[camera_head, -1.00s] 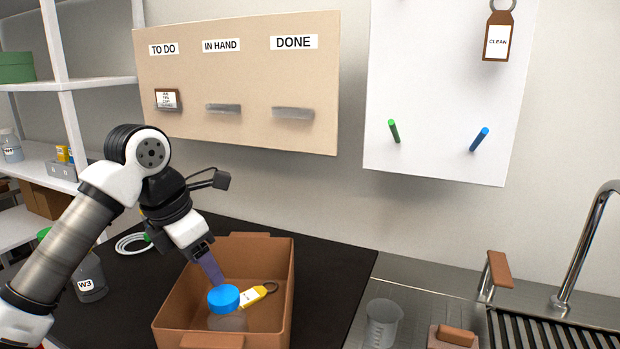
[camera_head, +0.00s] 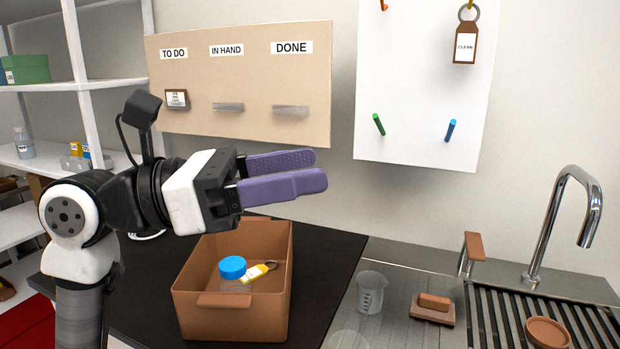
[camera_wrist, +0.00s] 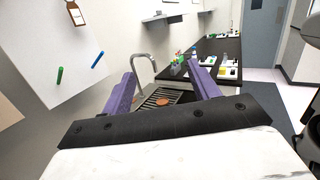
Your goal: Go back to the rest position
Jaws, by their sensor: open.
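My gripper (camera_head: 322,170) is raised above the brown bin and points to the right in the head view, clear of everything. Its two purple fingers are apart with nothing between them. In the wrist view the gripper (camera_wrist: 165,75) also shows its fingers spread, with the sink area and a far counter beyond. The brown bin (camera_head: 238,314) stands on the black counter. Inside it are a jar with a blue lid (camera_head: 232,267) and a yellow tag with a ring (camera_head: 257,272).
A beaker (camera_head: 370,292), a soap block on a dish (camera_head: 433,305) and a tap (camera_head: 566,220) are to the right. A tan board (camera_head: 240,75) and a white pegboard (camera_head: 420,90) hang behind. Shelves (camera_head: 80,84) stand at left.

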